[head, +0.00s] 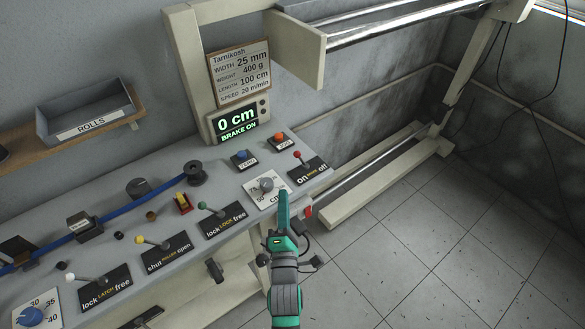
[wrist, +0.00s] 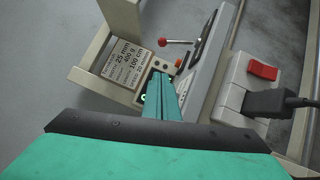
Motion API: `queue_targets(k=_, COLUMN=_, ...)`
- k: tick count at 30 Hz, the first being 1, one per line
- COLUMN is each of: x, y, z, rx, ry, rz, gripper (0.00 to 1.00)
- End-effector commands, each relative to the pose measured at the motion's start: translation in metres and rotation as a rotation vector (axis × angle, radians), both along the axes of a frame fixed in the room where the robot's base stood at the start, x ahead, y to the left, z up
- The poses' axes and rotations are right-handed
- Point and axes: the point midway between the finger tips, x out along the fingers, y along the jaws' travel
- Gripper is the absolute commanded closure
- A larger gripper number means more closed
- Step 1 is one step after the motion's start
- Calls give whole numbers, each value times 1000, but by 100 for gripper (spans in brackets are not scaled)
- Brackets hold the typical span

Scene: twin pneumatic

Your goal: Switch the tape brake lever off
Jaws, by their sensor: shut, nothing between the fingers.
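The brake lever (head: 298,156) has a red knob and stands on a black plate marked "on BRAKE off" at the right end of the console. It leans towards the "on" side. The display (head: 238,122) reads "0 cm" and "BRAKE ON". The red-knobbed lever also shows in the wrist view (wrist: 163,42), its rod pointing left, beyond the fingertips. My green gripper (head: 283,196) is shut and empty. In the head view it appears just below the lever plate, at the console's front edge, apart from the lever.
A cm dial (head: 265,185) lies left of the gripper. Blue (head: 240,156) and orange (head: 279,137) buttons sit behind. Green (head: 202,206), yellow (head: 139,240) and white (head: 70,277) levers line the front. A red switch (wrist: 262,69) and black plug (wrist: 275,103) are at the console's side. Open floor lies right.

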Motion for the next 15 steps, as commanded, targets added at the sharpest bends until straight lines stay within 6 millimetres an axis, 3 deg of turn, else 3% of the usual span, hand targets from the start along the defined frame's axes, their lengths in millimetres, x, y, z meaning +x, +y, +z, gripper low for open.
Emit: queue_targets(k=15, x=79, y=-3, z=14, rx=1, ry=0, rz=-1, gripper=100)
